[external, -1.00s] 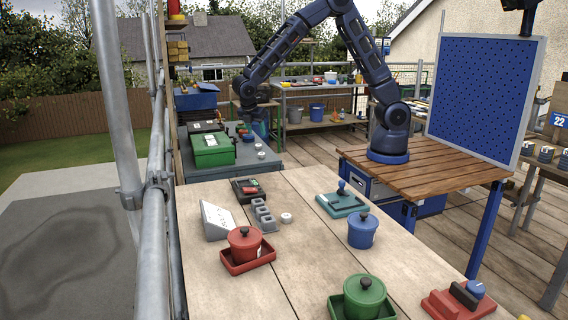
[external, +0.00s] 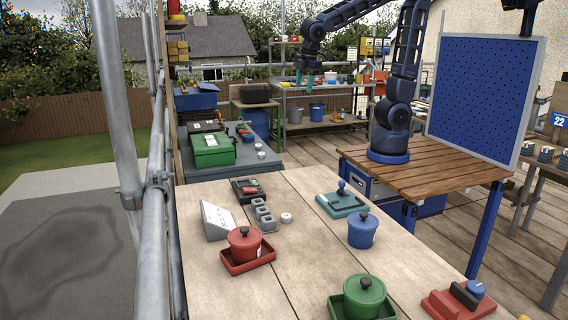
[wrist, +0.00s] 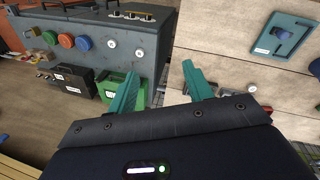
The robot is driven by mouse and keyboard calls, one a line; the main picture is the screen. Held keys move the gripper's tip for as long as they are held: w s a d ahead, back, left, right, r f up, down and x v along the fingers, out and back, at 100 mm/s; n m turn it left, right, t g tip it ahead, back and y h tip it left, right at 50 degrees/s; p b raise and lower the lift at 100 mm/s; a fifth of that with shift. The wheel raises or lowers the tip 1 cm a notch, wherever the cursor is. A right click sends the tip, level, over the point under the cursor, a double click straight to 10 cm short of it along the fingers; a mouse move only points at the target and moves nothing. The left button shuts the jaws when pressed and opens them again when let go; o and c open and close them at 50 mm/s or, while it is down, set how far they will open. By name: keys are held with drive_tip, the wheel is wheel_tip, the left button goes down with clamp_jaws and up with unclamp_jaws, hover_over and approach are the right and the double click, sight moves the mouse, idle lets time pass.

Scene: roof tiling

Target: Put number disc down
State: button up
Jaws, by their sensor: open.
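Small white discs are in view; any numbers on them are too small to read. One white disc (external: 286,217) lies on the pale wooden table, beside a row of grey blocks. Two more lie on the grey bench at the left, a nearer disc (external: 261,155) and a farther disc (external: 258,145). My gripper (external: 305,79) is raised in the air at the back, clear of the grey bench. Its teal fingers are apart with nothing between them. The wrist view also shows the open gripper (wrist: 158,82), with a white disc (wrist: 139,53) on the grey bench beyond it.
The grey bench (external: 238,168) carries a green case (external: 212,150) and a black case. The table holds a red pot (external: 244,242), a blue pot (external: 363,231), a green pot (external: 364,296) and a teal plate (external: 342,204). A blue pegboard (external: 485,95) stands at the right.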

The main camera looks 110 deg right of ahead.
drive_tip(key=s+a+r+m+t+y, duration=0.1)
drive_tip(key=s+a+m+t, duration=0.1)
drive_tip(key=s, duration=0.6)
drive_tip(key=s+a+r+m+t+y, duration=0.1)
drive_tip(key=s+a+r, duration=0.1)
drive_tip(key=s, duration=0.7)
drive_tip(key=shift+s+a+m+t, duration=0.3)
drive_tip(key=shift+a+m+t, duration=0.1)
drive_tip(key=shift+a, duration=0.5)
